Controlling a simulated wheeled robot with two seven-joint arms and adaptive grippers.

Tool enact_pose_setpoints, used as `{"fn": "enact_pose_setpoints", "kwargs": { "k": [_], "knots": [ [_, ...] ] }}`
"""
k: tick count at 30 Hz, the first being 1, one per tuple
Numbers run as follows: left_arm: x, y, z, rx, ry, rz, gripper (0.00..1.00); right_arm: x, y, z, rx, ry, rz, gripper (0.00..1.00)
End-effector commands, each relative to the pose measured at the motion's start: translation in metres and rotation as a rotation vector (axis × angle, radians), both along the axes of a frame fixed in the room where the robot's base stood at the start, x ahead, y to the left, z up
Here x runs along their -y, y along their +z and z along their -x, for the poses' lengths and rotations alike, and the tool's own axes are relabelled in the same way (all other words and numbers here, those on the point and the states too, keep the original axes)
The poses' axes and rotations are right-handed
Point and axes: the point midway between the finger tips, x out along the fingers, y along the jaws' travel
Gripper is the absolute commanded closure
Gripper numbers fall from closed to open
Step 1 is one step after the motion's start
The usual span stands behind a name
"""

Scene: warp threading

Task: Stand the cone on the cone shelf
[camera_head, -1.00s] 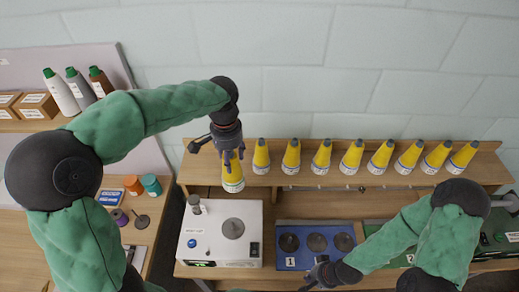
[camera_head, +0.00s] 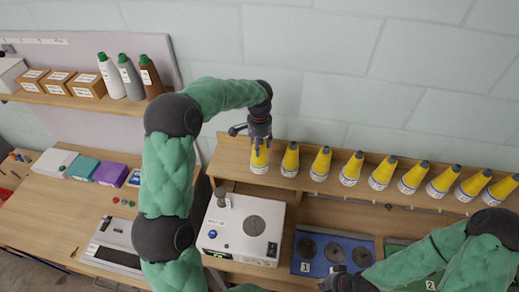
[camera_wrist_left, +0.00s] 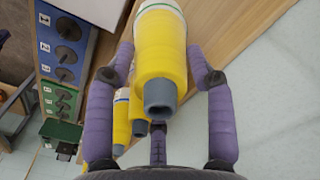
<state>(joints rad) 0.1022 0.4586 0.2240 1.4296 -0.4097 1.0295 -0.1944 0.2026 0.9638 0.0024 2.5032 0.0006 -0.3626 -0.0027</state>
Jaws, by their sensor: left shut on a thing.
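My left gripper (camera_head: 259,140) is shut on a yellow cone (camera_head: 259,159) with a white and blue base band, holding it upright at the left end of the wooden cone shelf (camera_head: 228,150). In the left wrist view, the purple fingers flank the cone (camera_wrist_left: 161,65), its grey hollow tip towards the camera. The cone's base appears at shelf level; I cannot tell if it touches. Several similar cones (camera_head: 290,160) stand in a row to its right. My right gripper (camera_head: 335,279) is low, by the blue panel; its fingers are too unclear to read.
A white scale-like box (camera_head: 240,245) stands below the shelf's left end. A blue panel (camera_head: 311,258) with dark round discs is right of it. Bottles (camera_head: 131,76) and cardboard boxes (camera_head: 60,82) fill a shelf at upper left. The neighbouring cone is close on the right.

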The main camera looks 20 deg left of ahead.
Motion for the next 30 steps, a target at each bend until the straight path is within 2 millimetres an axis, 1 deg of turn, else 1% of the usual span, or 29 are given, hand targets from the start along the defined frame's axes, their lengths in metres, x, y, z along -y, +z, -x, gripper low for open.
{"fn": "enact_pose_setpoints", "kwargs": {
  "k": [3, 9, 21, 22, 24, 30],
  "knots": [
    [-0.002, -0.009, -0.004, -0.002, 0.0, 0.0, 0.74, 0.0, 0.002, 0.0, 0.0, 0.0, 0.0, 1.0],
    [-0.002, -0.033, -0.003, -0.001, 0.001, 0.001, 0.74, 0.0, 0.006, 0.0, 0.0, 0.0, 0.0, 1.0],
    [-0.002, -0.039, -0.004, 0.001, 0.001, 0.0, 0.74, 0.0, 0.003, 0.0, 0.0, 0.0, 0.0, 1.0],
    [-0.002, -0.039, -0.003, 0.0, 0.0, 0.0, 0.38, 0.0, 0.003, 0.0, 0.0, 0.0, 0.0, 1.0],
    [-0.002, -0.038, -0.003, 0.0, 0.0, 0.0, 0.22, 0.0, 0.004, 0.0, 0.0, 0.0, 0.0, 1.0],
    [-0.002, -0.038, -0.003, 0.0, 0.0, 0.0, 0.22, 0.0, 0.004, 0.0, 0.0, 0.0, 0.0, 1.0]
  ]
}}
